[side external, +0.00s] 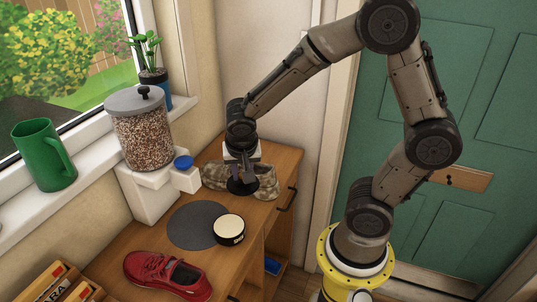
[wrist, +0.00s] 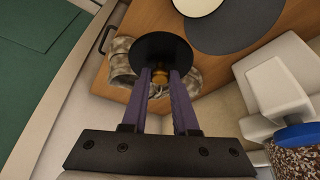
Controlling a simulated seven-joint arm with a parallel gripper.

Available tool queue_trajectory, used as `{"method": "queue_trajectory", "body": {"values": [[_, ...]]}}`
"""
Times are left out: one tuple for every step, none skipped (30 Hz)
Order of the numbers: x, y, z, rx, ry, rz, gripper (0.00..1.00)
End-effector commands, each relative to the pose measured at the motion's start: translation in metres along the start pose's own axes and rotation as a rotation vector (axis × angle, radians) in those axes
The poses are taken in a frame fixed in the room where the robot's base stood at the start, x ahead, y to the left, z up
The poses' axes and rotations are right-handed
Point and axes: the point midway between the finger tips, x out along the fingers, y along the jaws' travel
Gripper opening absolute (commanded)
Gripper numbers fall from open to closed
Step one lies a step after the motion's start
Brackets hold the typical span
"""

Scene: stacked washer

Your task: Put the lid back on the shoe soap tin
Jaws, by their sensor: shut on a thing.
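The shoe soap tin (side external: 229,230) is a round, low tin with a cream top and a black-and-cream side. It stands on the right edge of a grey round mat (side external: 190,226). Its cream top also shows at the upper edge of the wrist view (wrist: 197,4). A black round disc, which looks like the lid (side external: 242,187), hangs under my gripper (side external: 242,168). In the wrist view my gripper (wrist: 160,82) is shut at the disc (wrist: 160,48), with an orange-brown knob between the fingertips. The disc is apart from the tin, behind it in the side view.
Camouflage-patterned footwear (side external: 265,181) sits beneath and beside the disc. A red shoe (side external: 166,274) lies at the front. A white dispenser (side external: 148,194) with a blue knob (side external: 183,162) and full jar (side external: 141,135) stands left.

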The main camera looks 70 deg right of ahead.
Motion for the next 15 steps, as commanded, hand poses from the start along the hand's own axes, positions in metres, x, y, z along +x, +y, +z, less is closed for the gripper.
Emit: {"method": "queue_trajectory", "body": {"values": [[-0.004, -0.012, 0.013, -0.053, -0.001, -0.02, 0.0], [-0.006, -0.017, 0.019, -0.079, -0.002, -0.03, 0.0], [-0.008, -0.023, 0.028, -0.111, -0.003, -0.042, 0.0], [-0.009, -0.027, 0.034, -0.133, -0.003, -0.049, 0.0], [-0.011, -0.03, 0.039, -0.153, -0.004, -0.056, 0.0], [-0.013, -0.034, 0.045, -0.176, -0.005, -0.064, 0.0], [-0.014, -0.037, 0.049, -0.192, -0.005, -0.07, 0.0], [-0.015, -0.039, 0.053, -0.204, -0.006, -0.074, 0.0], [-0.017, -0.041, 0.057, -0.219, -0.006, -0.08, 0.0], [-0.018, -0.042, 0.059, -0.227, -0.006, -0.083, 0.0], [-0.018, -0.043, 0.061, -0.234, -0.006, -0.086, 0.0], [-0.019, -0.044, 0.063, -0.241, -0.006, -0.088, 0.0], [-0.019, -0.045, 0.064, -0.244, -0.006, -0.09, 0.0], [-0.018, -0.045, 0.065, -0.246, -0.006, -0.09, 0.0], [-0.018, -0.045, 0.066, -0.247, -0.007, -0.091, 0.0]]}}
